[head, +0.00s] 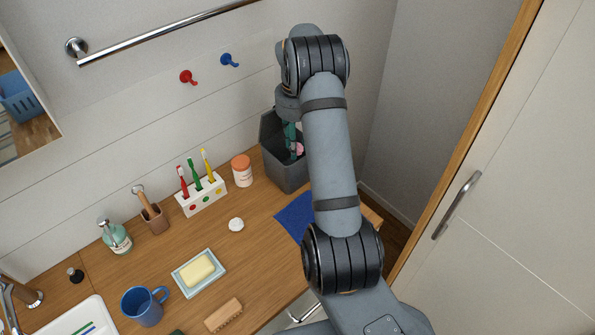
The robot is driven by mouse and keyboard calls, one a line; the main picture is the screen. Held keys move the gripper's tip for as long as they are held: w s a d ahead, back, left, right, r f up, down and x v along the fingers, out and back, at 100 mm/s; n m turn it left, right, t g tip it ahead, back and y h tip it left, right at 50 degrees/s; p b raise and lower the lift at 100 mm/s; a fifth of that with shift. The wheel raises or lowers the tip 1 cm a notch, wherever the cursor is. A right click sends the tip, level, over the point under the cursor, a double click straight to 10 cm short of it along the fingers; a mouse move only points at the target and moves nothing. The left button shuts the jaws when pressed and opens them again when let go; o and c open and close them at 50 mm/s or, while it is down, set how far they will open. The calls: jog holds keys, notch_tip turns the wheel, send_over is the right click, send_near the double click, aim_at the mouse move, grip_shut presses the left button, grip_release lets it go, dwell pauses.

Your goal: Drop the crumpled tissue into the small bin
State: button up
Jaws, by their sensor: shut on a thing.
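A dark grey small bin (283,173) stands on the counter against the wall, partly hidden behind my arm. My gripper (297,143) points down at the bin's opening, with its teal fingers showing against the bin's inside. It is shut on a small pale pinkish thing, which looks like the crumpled tissue (299,150). Only a little of the tissue shows beside my arm link. I cannot tell exactly how deep the fingers are in the bin.
An orange-lidded jar (242,171) and a toothbrush holder (203,198) stand left of the bin. A blue cloth (291,220) lies in front of it. A soap dish (180,283), blue mug (141,307) and wooden brush (223,315) are nearer.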

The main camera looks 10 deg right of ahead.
notch_tip(320, 180, down, 7)
jog(key=b, duration=0.3)
jog(key=shift+f+b, duration=0.4)
jog(key=shift+b, duration=0.25)
jog(key=shift+f+b, duration=0.15)
jog(key=shift+b, duration=0.15)
jog(key=o, duration=0.5)
jog(key=shift+c, duration=0.2)
